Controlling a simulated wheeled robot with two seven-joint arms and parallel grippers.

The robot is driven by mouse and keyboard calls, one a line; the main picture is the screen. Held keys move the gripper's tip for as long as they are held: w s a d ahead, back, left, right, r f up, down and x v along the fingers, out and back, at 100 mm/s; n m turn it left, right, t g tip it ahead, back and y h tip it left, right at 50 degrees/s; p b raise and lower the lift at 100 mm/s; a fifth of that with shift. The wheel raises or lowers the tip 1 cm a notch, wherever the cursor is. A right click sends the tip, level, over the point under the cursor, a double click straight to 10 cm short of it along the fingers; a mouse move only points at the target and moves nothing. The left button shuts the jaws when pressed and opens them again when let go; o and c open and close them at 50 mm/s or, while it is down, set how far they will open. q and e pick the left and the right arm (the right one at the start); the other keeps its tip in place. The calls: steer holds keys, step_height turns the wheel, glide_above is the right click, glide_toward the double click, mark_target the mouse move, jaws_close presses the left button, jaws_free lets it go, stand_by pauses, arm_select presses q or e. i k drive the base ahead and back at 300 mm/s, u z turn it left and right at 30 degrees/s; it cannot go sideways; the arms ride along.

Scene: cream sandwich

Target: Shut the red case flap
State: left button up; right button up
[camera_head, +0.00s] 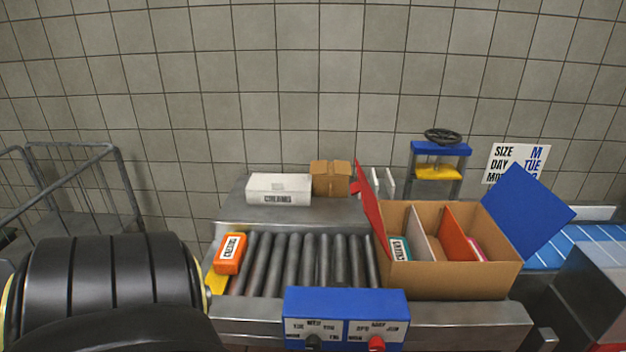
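The case is an open tan cardboard box (455,281) on the right end of the roller table. Its red flap (369,208) stands up along the box's left side, leaning slightly outward, with a small red tab on its outer face. A blue flap (528,214) on the right side is also open and tilts outward to the right. Inside, white and orange dividers (459,232) part the box; a teal item (400,248) lies in the left compartment and a pink item (476,248) farther right. Neither of my grippers is in view.
An orange package (230,253) lies on the left of the rollers (310,262). A white box (279,188) and a small cardboard box (330,178) stand behind. A blue control panel (346,304) is at the front. A large dark ribbed shape (105,285) blocks the lower left.

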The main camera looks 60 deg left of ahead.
mark_target(370, 206)
steer(key=k, duration=0.35)
steer(key=u, duration=1)
